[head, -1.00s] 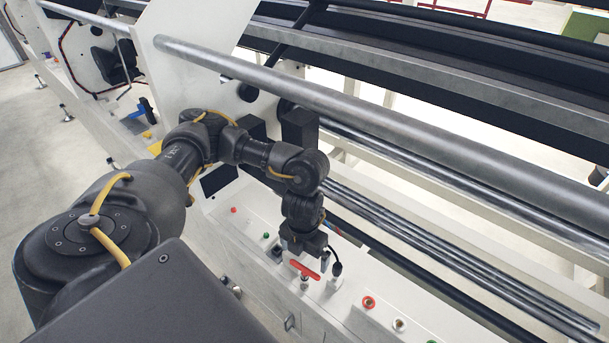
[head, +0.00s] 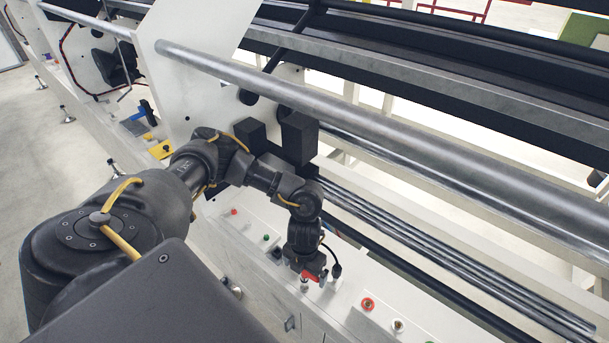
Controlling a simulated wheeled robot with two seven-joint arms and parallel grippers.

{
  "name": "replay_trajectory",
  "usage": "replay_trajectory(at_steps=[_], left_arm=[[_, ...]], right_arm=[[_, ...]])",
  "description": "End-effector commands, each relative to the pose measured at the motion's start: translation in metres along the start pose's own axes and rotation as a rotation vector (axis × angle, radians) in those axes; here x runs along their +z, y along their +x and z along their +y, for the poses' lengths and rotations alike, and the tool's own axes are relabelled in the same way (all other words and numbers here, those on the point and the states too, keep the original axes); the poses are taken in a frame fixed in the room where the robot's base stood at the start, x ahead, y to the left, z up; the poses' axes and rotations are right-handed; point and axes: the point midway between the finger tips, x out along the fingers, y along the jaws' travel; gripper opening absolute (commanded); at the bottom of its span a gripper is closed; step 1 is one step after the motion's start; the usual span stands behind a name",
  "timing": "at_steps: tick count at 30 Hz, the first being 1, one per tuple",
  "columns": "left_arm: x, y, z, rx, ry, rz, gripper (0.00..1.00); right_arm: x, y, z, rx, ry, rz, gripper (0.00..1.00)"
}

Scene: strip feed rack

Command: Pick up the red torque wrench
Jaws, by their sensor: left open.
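The red torque wrench (head: 309,276) shows as a short red bar on the white panel ledge (head: 345,296), above a small grey post. Part of it is hidden behind my left gripper. My left gripper (head: 312,274) points down right over the wrench, its jaws open. The fingertips overlap the wrench in the picture, and I cannot tell whether they touch it. My right gripper is out of view.
A red ring button (head: 367,303) and a pale knob (head: 397,325) sit to the right on the ledge. A green button (head: 266,237) is to the left. A thick grey roller (head: 330,111) and slim metal rods (head: 440,248) run behind the arm.

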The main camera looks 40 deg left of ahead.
Motion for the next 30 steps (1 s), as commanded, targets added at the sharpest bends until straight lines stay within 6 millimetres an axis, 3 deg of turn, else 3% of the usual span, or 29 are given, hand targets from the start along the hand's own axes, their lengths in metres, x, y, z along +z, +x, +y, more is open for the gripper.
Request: replay_trajectory(at_steps=[6,13,23,30], left_arm=[[0.0,0.022,0.0,0.001,0.0,0.002,1.0],[0.0,0.024,0.0,0.0,0.0,0.001,1.0],[0.0,0.023,0.0,0.0,-0.001,0.0,0.59],[0.0,0.022,0.0,0.0,-0.001,0.0,0.59]], right_arm=[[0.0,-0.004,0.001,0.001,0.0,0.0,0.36],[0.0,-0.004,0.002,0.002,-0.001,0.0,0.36],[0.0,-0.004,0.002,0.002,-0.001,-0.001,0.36],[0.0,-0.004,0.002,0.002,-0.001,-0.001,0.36]])
